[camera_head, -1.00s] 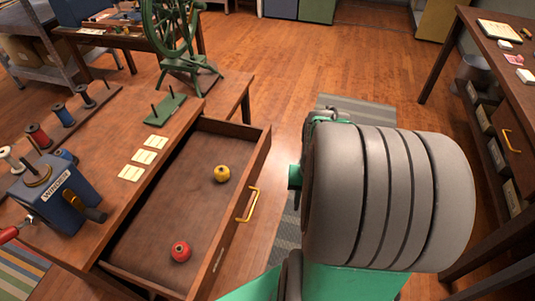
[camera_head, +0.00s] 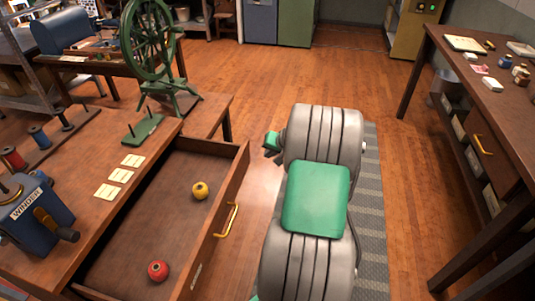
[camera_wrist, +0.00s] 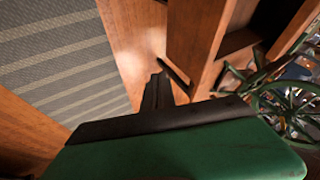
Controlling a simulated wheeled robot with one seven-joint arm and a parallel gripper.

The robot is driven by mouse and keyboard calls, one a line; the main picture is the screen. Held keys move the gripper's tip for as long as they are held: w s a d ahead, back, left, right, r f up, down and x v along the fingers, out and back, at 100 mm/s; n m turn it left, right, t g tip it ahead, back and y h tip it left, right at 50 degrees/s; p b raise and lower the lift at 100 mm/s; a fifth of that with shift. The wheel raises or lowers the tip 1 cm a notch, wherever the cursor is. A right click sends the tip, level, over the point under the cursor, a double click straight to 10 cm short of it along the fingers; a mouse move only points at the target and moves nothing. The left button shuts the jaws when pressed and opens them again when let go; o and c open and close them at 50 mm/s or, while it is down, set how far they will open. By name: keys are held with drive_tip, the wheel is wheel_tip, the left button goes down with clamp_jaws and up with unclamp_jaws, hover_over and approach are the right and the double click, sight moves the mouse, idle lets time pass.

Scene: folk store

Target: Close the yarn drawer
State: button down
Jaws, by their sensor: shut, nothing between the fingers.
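The wooden yarn drawer (camera_head: 241,176) stands pulled well out from the workbench in the head view. A yellow yarn ball (camera_head: 200,190) and a red yarn ball (camera_head: 158,271) lie inside it. Its brass handle (camera_head: 228,220) is on the front face. My gripper (camera_head: 269,150) is to the right of the drawer's far front corner, apart from the handle and mostly behind my arm. In the wrist view its dark fingers (camera_wrist: 157,92) are together and empty, near a wooden panel. I cannot tell whether they touch it.
A blue winder (camera_head: 35,215), spools and cards (camera_head: 120,175) sit on the workbench. A green spinning wheel (camera_head: 150,45) stands behind. A striped rug (camera_head: 372,200) lies under my arm. Another table (camera_head: 470,75) is at right. The floor between is clear.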

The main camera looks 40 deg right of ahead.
sight(249, 159)
drive_tip(key=w+f, duration=0.1)
drive_tip(key=w, duration=0.1)
drive_tip(key=w+a+f, duration=0.1)
drive_tip(key=w+f, duration=0.1)
drive_tip(key=w+a+f, duration=0.1)
drive_tip(key=w, duration=0.1)
drive_tip(key=shift+w+f, duration=0.4)
